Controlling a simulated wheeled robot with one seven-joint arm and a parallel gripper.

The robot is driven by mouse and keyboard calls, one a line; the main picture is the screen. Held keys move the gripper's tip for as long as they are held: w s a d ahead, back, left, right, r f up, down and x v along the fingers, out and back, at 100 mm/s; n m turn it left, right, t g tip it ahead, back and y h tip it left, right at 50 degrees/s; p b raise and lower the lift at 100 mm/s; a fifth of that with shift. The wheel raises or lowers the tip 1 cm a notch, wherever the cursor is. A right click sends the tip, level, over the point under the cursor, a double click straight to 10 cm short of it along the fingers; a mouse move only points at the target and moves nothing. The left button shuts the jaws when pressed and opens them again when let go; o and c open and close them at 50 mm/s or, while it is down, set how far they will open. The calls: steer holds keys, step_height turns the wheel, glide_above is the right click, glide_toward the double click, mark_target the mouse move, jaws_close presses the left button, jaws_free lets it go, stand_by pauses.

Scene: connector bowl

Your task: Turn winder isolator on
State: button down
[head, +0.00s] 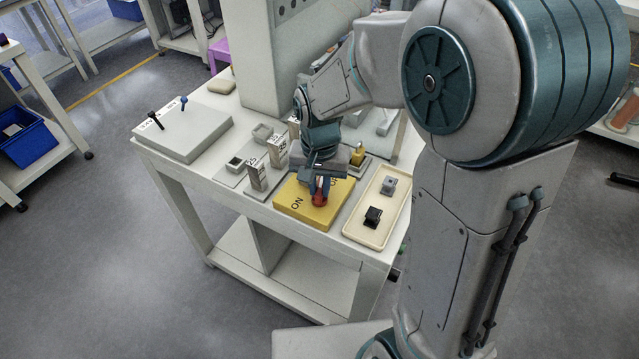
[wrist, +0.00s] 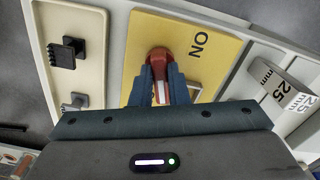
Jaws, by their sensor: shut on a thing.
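The winder isolator is a yellow panel (head: 290,203) on the white bench, with a red handle (head: 319,199) near its middle. The word ON is printed on the panel, to the left of the handle in the head view. In the wrist view the yellow panel (wrist: 212,72) shows ON at the upper right of the red handle (wrist: 159,58). My gripper (head: 318,186) reaches down over the panel. Its two fingers (wrist: 161,88) are shut on the red handle, one on each side. A white stripe shows on the handle between the fingers. Other lettering on the panel is mostly hidden by my gripper.
A cream tray (head: 361,236) with a black connector (head: 373,216) and a grey connector (head: 389,186) lies right of the panel. Marked upright blocks (head: 257,176) stand close on its left. A grey box with two levers (head: 190,133) sits at the bench's left end.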

mark_target(320, 190)
steer(key=n, duration=0.7)
steer(key=n+p, duration=0.1)
steer(key=n, duration=0.6)
steer(key=shift+p, duration=0.35)
stand_by(0.3)
steer(key=c, duration=1.4)
jaws_free()
steer(key=shift+r, duration=0.1)
step_height(320, 190, up, 14)
steer(key=p, duration=0.1)
steer(key=shift+d, duration=0.1)
steer(key=s+d+m+t+p, duration=0.2)
steer(key=s+d+m, duration=0.8)
steer(key=s+m, duration=0.1)
steer(key=shift+s+d+f+t, duration=0.2)
steer(key=shift+s+f+t, duration=0.2)
steer(key=shift+s, duration=0.25)
